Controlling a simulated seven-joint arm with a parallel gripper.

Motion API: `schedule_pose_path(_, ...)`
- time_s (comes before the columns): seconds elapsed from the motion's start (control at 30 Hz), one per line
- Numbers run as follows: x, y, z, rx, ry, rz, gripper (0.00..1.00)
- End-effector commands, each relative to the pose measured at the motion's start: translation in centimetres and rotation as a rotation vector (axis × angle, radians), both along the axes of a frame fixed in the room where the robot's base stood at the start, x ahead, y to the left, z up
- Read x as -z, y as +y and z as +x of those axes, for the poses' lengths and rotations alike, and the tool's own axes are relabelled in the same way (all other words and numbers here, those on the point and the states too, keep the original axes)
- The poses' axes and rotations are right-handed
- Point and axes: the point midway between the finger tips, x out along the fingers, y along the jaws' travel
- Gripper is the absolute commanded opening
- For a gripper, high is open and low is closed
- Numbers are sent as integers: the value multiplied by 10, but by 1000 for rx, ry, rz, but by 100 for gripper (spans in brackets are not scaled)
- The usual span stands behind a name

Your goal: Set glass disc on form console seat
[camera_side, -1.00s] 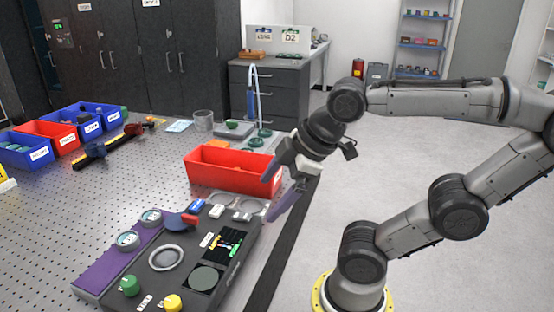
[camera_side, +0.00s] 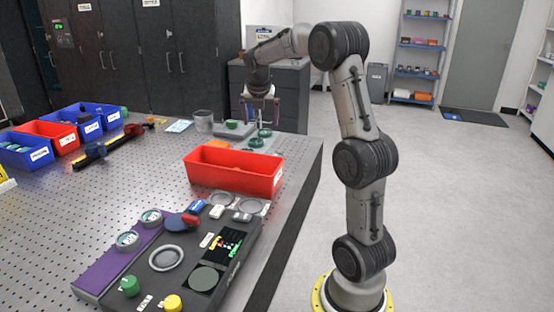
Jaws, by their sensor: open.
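The form console (camera_side: 222,285) is a dark grey panel at the front of the table. A pale ring-shaped seat (camera_side: 167,257) is on its top, with no disc visible in it. Small green-rimmed round pieces (camera_side: 257,142) lie at the table's far right, behind the red bin; I cannot tell for certain which is the glass disc. My gripper (camera_side: 261,119) points down just above and behind these pieces. Its fingers are apart and nothing shows between them. The exact gap to the pieces is unclear.
A red bin (camera_side: 232,172) stands between the green pieces and the console. A grey block with a green top (camera_side: 234,129) and a clear cup (camera_side: 203,121) stand left of my gripper. Blue bins (camera_side: 88,124) line the far left.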

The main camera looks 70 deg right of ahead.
Motion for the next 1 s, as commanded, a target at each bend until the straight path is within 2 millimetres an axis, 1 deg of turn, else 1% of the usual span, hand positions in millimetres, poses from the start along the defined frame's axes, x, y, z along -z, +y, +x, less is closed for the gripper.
schedule_pose_path(0.03,16,-16,-10,39,22,20,99)
schedule_pose_path(0.1,31,-28,-21,71,43,41,99)
schedule_pose_path(0.2,37,-36,-29,92,48,47,99)
schedule_pose_path(0.27,43,-38,-30,95,49,48,99)
schedule_pose_path(0.5,83,-55,-27,96,50,50,99)
schedule_pose_path(0.6,97,-61,-25,95,48,49,99)
schedule_pose_path(0.7,107,-66,-24,93,47,48,99)
schedule_pose_path(0.87,115,-69,-23,93,46,46,99)
schedule_pose_path(1.0,131,-75,-24,95,48,49,99)
